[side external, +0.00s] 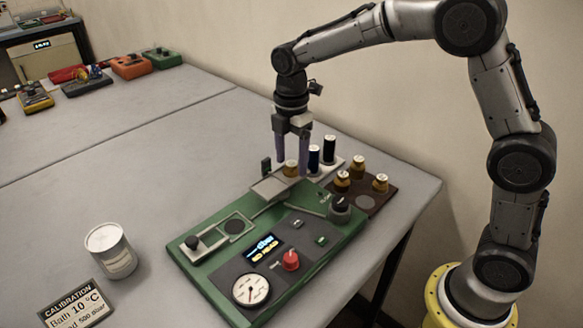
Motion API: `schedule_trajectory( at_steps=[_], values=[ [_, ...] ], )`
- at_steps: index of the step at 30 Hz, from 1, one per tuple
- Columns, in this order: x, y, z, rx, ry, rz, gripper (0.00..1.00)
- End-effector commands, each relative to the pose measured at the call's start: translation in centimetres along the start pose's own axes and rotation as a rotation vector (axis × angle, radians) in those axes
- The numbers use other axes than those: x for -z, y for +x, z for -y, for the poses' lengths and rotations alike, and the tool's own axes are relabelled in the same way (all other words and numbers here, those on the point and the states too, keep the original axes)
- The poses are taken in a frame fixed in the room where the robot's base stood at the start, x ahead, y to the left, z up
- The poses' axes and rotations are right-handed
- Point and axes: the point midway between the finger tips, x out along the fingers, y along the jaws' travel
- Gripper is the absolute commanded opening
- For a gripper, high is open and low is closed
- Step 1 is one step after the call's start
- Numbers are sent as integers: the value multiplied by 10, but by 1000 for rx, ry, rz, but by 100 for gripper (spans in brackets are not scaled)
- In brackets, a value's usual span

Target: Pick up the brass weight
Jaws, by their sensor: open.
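A small brass weight (291,168) with a pale top shows between the fingertips of my gripper (291,172), above the grey metal plate (268,188) of the green apparatus. My gripper points straight down and its two purple fingers are open on either side of the weight. I cannot tell whether the fingers touch it or how exactly they line up in depth. More brass weights stand upright on a dark brown tray (366,207) to the right: one at the left (342,181), one at the back (358,167), one at the right (380,183).
Dark cylinders with pale caps (314,160) stand close right of my gripper. The green apparatus (208,279) carries a gauge (251,289), a red knob (291,260) and a lit display (264,247). A white can (112,252) and a calibration sign (75,308) stand left. The table's left middle is clear.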

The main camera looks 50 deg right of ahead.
Motion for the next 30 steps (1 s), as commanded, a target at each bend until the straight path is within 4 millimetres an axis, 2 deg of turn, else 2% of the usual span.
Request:
schedule_trajectory(
  at_steps=[6, 15, 18, 30],
  values=[
    [0, 1, 0, 0, 0, 0, 69],
    [0, 0, 0, 0, 0, 0, 15],
    [0, 0, 0, 0, 0, 0, 0],
    [0, -1, 0, -1, 0, 0, 0]
  ],
)
